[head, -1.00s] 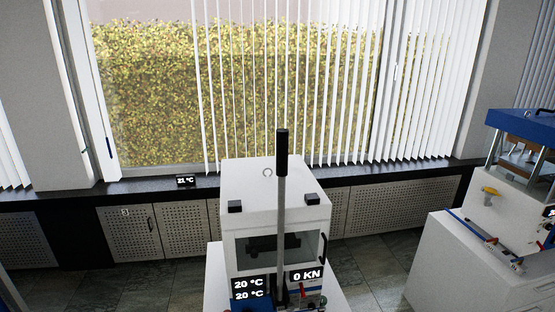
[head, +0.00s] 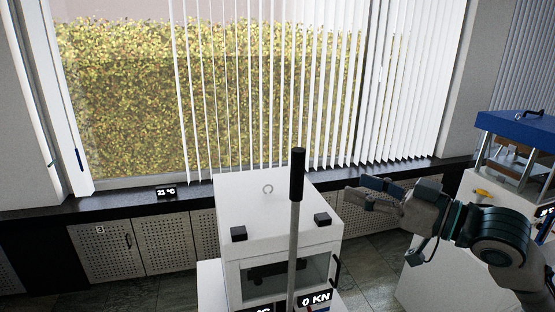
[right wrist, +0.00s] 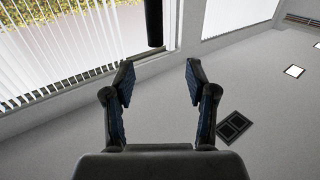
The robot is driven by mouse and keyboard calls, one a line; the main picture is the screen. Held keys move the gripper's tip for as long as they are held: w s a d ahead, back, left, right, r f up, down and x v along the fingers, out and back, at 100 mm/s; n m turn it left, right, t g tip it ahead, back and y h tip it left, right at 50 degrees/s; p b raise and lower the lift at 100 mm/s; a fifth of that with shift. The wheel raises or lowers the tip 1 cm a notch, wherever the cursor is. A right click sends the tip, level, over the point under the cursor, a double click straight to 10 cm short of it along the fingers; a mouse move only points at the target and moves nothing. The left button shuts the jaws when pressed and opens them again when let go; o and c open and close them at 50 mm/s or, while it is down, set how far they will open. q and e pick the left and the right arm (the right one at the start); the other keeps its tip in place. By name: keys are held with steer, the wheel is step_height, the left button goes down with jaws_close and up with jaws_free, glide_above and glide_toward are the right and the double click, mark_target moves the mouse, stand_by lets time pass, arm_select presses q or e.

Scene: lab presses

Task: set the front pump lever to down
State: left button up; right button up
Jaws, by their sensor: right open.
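The front pump lever (head: 294,228) is a long grey rod with a black grip (head: 298,175) at its top. It stands nearly upright in front of the white press (head: 272,205); its lower end is cut off by the head view's bottom edge. My right gripper (head: 357,195) is to the right of the lever, apart from it, with fingers pointing left. In the right wrist view the gripper (right wrist: 158,82) is open and empty, and a black cylinder, likely the lever's grip (right wrist: 154,22), shows beyond the fingertips. My left gripper is not in view.
A second press with a blue top (head: 515,125) stands on a white cabinet at the right, behind my right arm. The space left of the press looks free.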

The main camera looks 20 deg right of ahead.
mark_target(295, 165)
steer(key=p+x, duration=0.1)
steer(key=x, duration=0.6)
steer(key=p+x, duration=0.2)
steer(key=x, duration=0.5)
steer(key=shift+a, duration=0.55)
steer(key=shift+w+a, duration=0.15)
steer(key=shift+w, duration=0.25)
steer(key=shift+w+d+f, duration=0.15)
steer(key=shift+w+d, duration=0.2)
steer(key=shift+d, duration=0.2)
steer(key=shift+w+d+f, duration=0.1)
steer(key=shift+w+d, duration=0.2)
steer(key=shift+d, duration=0.45)
steer(key=shift+a, duration=0.1)
steer(key=shift+s+a+r, duration=0.15)
steer(key=shift+a, duration=0.45)
steer(key=c, duration=0.8)
steer(key=shift+s+a, duration=0.1)
steer(key=shift+a, duration=0.05)
jaws_close()
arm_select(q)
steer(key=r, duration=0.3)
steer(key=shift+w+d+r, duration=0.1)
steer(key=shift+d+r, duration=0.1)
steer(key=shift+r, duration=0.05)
